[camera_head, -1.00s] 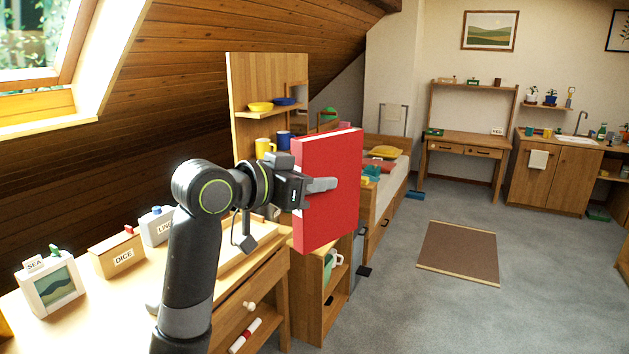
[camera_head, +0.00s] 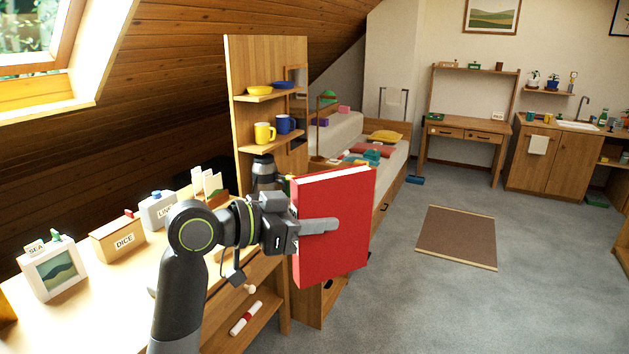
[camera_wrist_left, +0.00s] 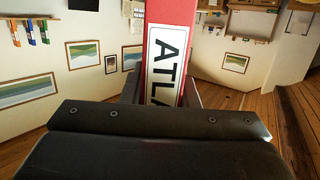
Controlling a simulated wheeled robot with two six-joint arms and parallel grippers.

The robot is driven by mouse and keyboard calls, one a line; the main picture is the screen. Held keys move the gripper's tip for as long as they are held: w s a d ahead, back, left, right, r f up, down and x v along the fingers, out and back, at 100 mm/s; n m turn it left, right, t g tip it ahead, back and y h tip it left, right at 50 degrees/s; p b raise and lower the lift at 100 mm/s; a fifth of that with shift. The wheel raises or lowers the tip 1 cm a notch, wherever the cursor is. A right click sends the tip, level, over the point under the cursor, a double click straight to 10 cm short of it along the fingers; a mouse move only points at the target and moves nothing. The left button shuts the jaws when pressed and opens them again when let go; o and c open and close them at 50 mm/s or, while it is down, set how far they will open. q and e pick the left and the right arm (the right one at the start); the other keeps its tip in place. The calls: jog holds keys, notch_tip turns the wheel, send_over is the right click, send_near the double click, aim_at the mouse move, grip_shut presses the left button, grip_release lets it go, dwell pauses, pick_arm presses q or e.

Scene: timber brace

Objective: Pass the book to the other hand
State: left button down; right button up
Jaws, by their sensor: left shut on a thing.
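The red book (camera_head: 345,240) is held upright in the air, its red cover facing the head camera and its pale page edges showing at the top. My left gripper (camera_head: 318,227) is shut on the book, with one finger lying across the cover. In the left wrist view the book's red spine (camera_wrist_left: 172,20) stands between the fingers, with a white label reading "ATLA", the rest hidden by the gripper body. My right gripper is not in view.
A desk (camera_head: 100,285) with a DICE box (camera_head: 118,238) and a SEA picture box (camera_head: 52,268) lies at left. A shelf unit with a yellow mug (camera_head: 264,133) stands behind the book. Open carpet and a brown mat (camera_head: 457,237) lie at right.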

pick_arm(q)
jog(key=s+f+m+g+h, duration=0.1)
jog(key=s+f+m+g, duration=0.1)
jog(key=s+f, duration=0.4)
jog(key=s+a+f+m+g+h, duration=0.1)
jog(key=s+f+m+g, duration=0.2)
jog(key=f, duration=0.9)
jog(key=shift+s+a+g, duration=0.3)
jog(key=shift+s+g, duration=0.7)
jog(key=shift+s, duration=0.6)
jog(key=shift+a+f, duration=0.1)
